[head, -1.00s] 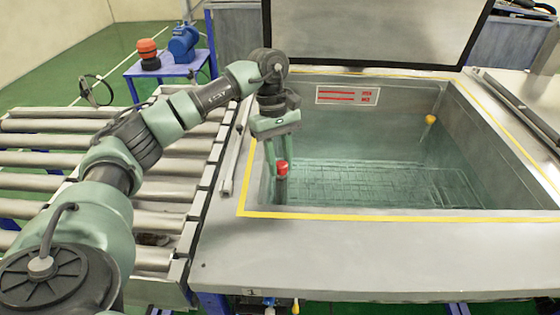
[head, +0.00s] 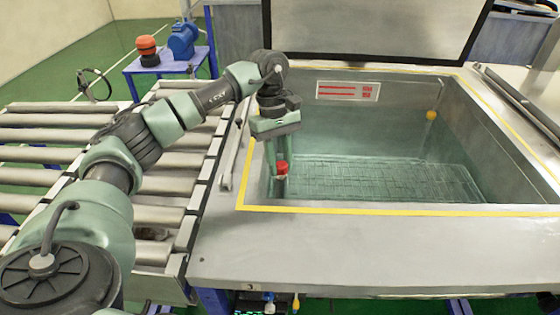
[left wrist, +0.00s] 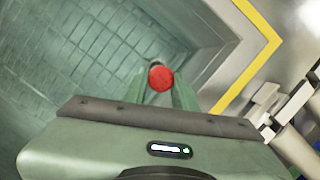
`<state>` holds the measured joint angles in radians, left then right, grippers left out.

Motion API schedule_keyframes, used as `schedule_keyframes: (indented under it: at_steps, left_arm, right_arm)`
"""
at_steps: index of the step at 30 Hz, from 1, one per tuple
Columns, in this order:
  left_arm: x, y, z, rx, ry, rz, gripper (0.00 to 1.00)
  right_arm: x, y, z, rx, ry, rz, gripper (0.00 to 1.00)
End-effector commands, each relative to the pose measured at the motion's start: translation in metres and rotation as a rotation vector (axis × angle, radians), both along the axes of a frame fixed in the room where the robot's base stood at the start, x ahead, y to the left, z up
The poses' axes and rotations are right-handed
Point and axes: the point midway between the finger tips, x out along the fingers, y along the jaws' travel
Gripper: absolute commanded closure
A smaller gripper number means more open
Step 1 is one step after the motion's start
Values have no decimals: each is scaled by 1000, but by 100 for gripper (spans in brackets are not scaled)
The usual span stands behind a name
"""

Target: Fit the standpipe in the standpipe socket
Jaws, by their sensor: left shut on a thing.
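The standpipe shows as a red top (head: 282,167) with a short stretch of pipe below it, at the near left corner inside the tank. My left gripper (head: 277,165) points down into the tank and is shut on it just at the red top. In the left wrist view the red top (left wrist: 161,78) sits between the two green fingers, with a dark part behind it. The pipe looks about upright. Its lower end and the standpipe socket are hidden, so I cannot tell whether they touch. My right gripper is not in view.
The steel tank has a yellow-edged rim (head: 360,210) and a gridded floor (head: 385,180). A raised dark lid (head: 370,30) stands behind. A roller conveyor (head: 50,155) lies left; a blue table (head: 165,66) stands beyond.

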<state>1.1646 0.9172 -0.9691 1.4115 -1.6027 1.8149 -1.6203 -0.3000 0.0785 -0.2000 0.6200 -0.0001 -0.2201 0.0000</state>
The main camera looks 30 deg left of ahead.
Motion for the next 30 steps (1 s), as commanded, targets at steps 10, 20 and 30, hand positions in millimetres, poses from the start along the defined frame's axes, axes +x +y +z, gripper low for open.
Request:
schedule_keyframes:
  at_steps: [10, 20, 30]
  left_arm:
    - [0, 0, -8, 0, -1, 0, 100]
    - [0, 0, -15, 0, -1, 0, 100]
    - [0, 0, -21, -1, -2, 0, 67]
  right_arm:
    - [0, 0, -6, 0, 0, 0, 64]
    - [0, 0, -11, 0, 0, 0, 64]
    - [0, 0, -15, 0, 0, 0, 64]
